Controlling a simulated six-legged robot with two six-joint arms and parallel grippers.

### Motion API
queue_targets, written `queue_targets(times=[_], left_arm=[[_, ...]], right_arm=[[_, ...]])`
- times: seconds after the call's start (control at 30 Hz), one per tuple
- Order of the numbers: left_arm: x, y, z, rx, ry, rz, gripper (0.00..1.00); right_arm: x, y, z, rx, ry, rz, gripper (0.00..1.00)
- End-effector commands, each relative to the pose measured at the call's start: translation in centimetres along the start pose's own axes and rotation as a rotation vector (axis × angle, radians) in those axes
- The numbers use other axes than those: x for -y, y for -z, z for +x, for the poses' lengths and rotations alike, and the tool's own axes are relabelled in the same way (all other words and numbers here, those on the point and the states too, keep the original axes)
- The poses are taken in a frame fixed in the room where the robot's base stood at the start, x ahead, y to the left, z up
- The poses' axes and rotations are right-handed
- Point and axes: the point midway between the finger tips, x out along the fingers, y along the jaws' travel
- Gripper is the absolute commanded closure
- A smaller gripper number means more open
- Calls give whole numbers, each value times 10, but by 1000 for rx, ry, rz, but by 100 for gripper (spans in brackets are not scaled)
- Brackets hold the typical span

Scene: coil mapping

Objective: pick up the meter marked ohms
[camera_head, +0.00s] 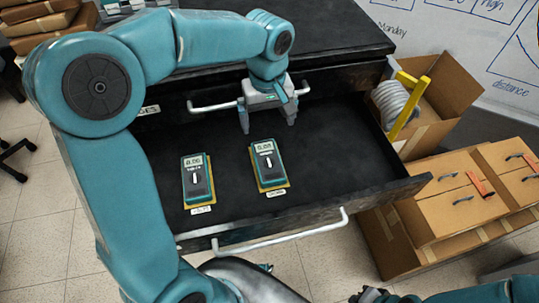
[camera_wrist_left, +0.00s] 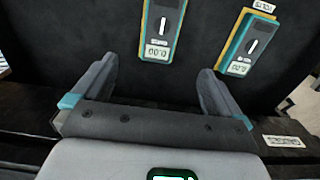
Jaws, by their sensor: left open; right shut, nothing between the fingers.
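Two teal meters with grey displays lie on yellow backings in the open black drawer: a left meter (camera_head: 196,180) and a right meter (camera_head: 267,164). Each has a small label at its near end, too small to read surely. My left gripper (camera_head: 268,120) is open and empty, pointing down over the drawer just behind the right meter. In the left wrist view, the right meter (camera_wrist_left: 161,30) is ahead between the open fingers (camera_wrist_left: 158,76), apart from them, and the left meter (camera_wrist_left: 246,42) is off to the right. My right gripper (camera_head: 369,294) shows only partly at the bottom edge, shut and empty.
The drawer (camera_head: 330,165) has a front wall with a white handle (camera_head: 285,230). The black cabinet top (camera_head: 330,25) is behind. Cardboard boxes (camera_head: 450,200) and an open box with a white coil (camera_head: 397,100) and yellow frame stand to the right.

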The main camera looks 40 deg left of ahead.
Motion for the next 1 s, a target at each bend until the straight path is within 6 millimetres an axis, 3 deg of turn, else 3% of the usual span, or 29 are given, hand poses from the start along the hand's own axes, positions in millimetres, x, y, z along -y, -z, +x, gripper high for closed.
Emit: queue_targets(times=[0.13,0.5,0.77,1.0], left_arm=[[1,-4,17,2,3,0,0],[0,-6,97,2,3,0,0],[-1,-5,120,3,3,1,0],[-1,-4,157,2,3,1,0]], right_arm=[[-1,0,3,1,0,0,100],[-4,0,10,0,0,0,100],[-4,0,11,0,0,0,100],[-4,0,12,0,0,0,100]])
